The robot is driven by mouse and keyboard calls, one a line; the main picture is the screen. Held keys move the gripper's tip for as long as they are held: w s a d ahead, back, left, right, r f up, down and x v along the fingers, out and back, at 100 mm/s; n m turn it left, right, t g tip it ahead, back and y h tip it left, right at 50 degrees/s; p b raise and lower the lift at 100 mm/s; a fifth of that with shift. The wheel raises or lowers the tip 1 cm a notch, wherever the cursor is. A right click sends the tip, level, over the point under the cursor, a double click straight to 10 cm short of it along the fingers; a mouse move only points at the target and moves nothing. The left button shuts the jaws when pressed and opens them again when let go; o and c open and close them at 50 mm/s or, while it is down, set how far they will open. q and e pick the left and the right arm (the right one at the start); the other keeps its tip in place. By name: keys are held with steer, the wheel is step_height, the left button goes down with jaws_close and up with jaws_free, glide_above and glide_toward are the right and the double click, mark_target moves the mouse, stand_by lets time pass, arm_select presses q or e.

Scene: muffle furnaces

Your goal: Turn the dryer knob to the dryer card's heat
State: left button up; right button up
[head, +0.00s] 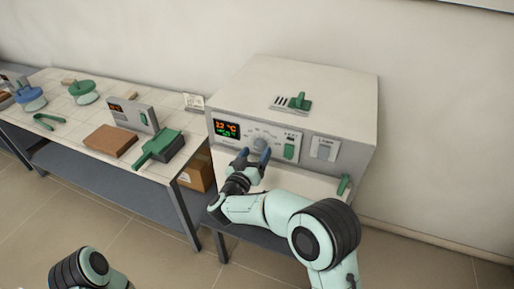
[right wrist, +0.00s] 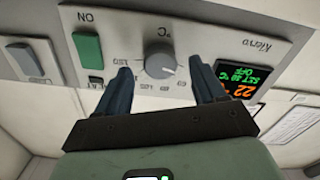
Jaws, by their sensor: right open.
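The dryer (head: 315,90) is a large pale box at the right end of the bench. Its grey round knob (head: 261,143) sits on the front panel beside the display (head: 227,128); the knob (right wrist: 160,62) shows upside down in the right wrist view with a printed scale around it. The display shows orange digits like 22 and green text with SET and OFF. My right gripper (head: 252,156) is open in front of the panel, its fingertips on either side of the knob; contact is unclear. A small white card (head: 193,101) stands left of the dryer, its print unreadable. My left gripper is out of view.
A green switch (head: 289,151) and a grey switch (head: 325,149) sit right of the knob. A green-handled tool (head: 157,146), brown block (head: 111,139) and grey control box (head: 134,115) stand on the bench to the left. A cardboard box (head: 196,174) is underneath.

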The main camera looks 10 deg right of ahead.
steer(key=shift+x, duration=1)
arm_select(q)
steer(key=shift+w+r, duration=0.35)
arm_select(e)
steer(key=shift+s, duration=0.1)
steer(key=shift+c, duration=0.3)
steer(key=c, duration=1)
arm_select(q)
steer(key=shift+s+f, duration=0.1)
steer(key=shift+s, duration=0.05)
